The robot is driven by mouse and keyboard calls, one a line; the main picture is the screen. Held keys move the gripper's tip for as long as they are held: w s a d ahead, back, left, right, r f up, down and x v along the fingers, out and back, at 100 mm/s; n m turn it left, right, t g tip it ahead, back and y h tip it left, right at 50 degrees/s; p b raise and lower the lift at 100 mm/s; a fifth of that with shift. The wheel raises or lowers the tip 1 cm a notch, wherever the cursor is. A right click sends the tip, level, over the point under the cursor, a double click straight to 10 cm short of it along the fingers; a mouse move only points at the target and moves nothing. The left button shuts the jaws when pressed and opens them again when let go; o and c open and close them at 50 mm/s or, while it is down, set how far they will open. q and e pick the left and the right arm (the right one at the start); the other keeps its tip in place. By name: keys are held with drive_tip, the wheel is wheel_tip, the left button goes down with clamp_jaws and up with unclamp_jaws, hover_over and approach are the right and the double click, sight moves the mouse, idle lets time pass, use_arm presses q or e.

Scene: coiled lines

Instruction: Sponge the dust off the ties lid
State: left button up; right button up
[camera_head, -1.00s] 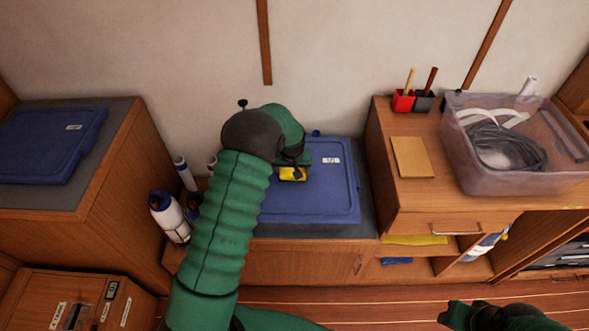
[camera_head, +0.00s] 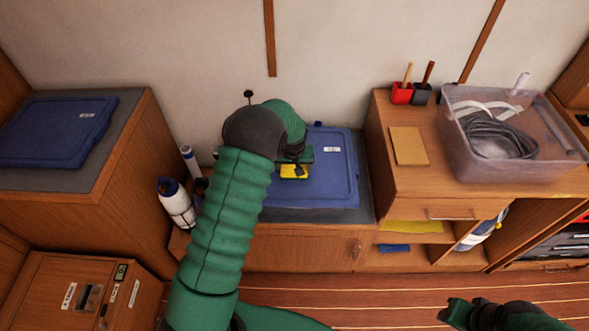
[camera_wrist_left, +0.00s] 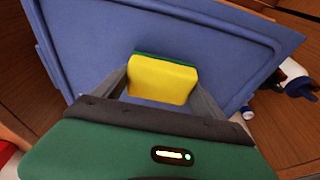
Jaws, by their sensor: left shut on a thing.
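A blue lid (camera_head: 335,185) with a small white label lies on the grey-topped low cabinet in the middle of the head view. It also fills much of the left wrist view (camera_wrist_left: 85,45). My left gripper (camera_head: 294,168) is shut on a yellow sponge with a green layer (camera_wrist_left: 162,79). The sponge also shows in the head view (camera_head: 294,172) over the lid's left part; I cannot tell whether it touches the lid. My arm hides the lid's left side. My right gripper (camera_head: 462,312) is at the bottom right, over the floor, and its fingers are unclear.
Another blue lid (camera_head: 55,132) lies on the left cabinet. White and blue bottles (camera_head: 176,203) stand left of my arm. On the right counter are a clear bin with coiled lines (camera_head: 512,165), a tan pad (camera_head: 409,146) and red (camera_head: 401,93) and dark cups.

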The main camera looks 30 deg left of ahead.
use_arm(q)
drive_tip(key=shift+w+a+r+p, duration=0.15)
drive_tip(key=shift+r+p, duration=0.4)
drive_tip(key=shift+r, duration=0.4)
drive_tip(key=shift+w+p+v, duration=0.2)
drive_tip(key=shift+p+v, duration=0.35)
drive_tip(key=shift+v, duration=0.3)
drive_tip(key=shift+w+p+v, duration=0.2)
drive_tip(key=shift+p+v, duration=0.35)
drive_tip(key=shift+v, duration=0.3)
drive_tip(key=shift+s, duration=0.1)
